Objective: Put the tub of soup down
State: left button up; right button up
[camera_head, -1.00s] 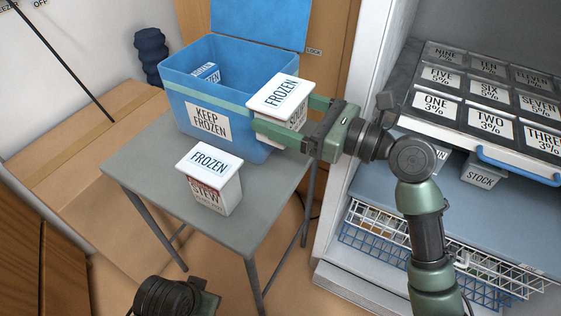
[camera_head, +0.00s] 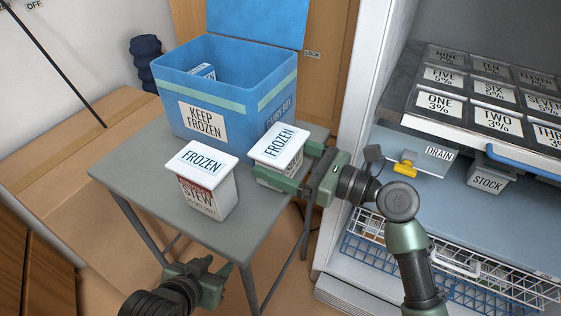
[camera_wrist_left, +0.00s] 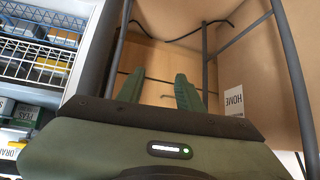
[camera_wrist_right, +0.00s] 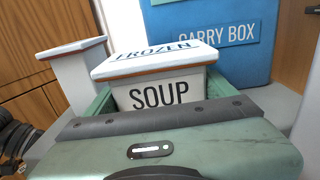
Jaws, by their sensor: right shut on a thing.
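The tub of soup (camera_head: 278,146) has a white lid marked FROZEN, and its SOUP label (camera_wrist_right: 160,94) shows in the right wrist view. My right gripper (camera_head: 284,174) is shut around its sides. It is upright at the right side of the grey table (camera_head: 237,230); the fingers hide its base, so I cannot tell whether it touches the top. My left gripper (camera_head: 222,272) is low in front of the table, open and empty, its fingers apart in the left wrist view (camera_wrist_left: 159,90).
A tub of stew (camera_head: 207,188) stands on the table left of the soup. The open blue carry box (camera_head: 235,112) stands behind both. The open freezer with a tray of labelled lids (camera_head: 470,122) and a stock tub (camera_head: 487,180) is at the right. Table space in front is clear.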

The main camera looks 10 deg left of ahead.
jog(key=shift+f, duration=0.25)
pick_arm(q)
jog(key=shift+w+d+r+t, duration=0.25)
jog(key=shift+w+r+t, duration=0.2)
jog(key=shift+w, duration=0.1)
pick_arm(e)
jog(key=shift+f, duration=0.1)
jog(key=o, duration=1.8)
jog(key=shift+c, duration=0.2)
pick_arm(q)
jog(key=shift+f, duration=0.1)
